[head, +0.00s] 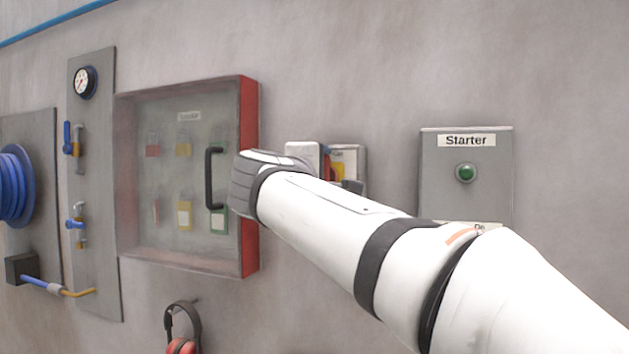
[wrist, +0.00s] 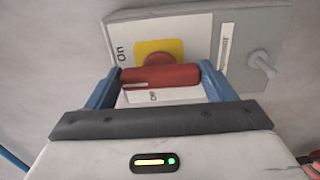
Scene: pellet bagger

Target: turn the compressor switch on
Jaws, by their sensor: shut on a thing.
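The compressor switch has a red handle (wrist: 160,77) on a yellow plate (wrist: 152,48), set on a white panel on the wall. In the wrist view, "On" is printed at the left of the panel, and a label partly hidden by the handle looks like "Off". The handle lies crosswise in that view. My gripper (wrist: 160,80) has its blue fingers shut on the handle, one at each end. In the head view the yellow plate (head: 349,166) shows behind my arm, which hides much of the switch and the gripper.
Beside the switch is a grey plate with a small lever (wrist: 262,63). A Starter box (head: 466,190) with a green button is to the right. A red-framed cabinet (head: 249,180) stands left, close to my arm. Ear defenders (head: 182,330) hang below it.

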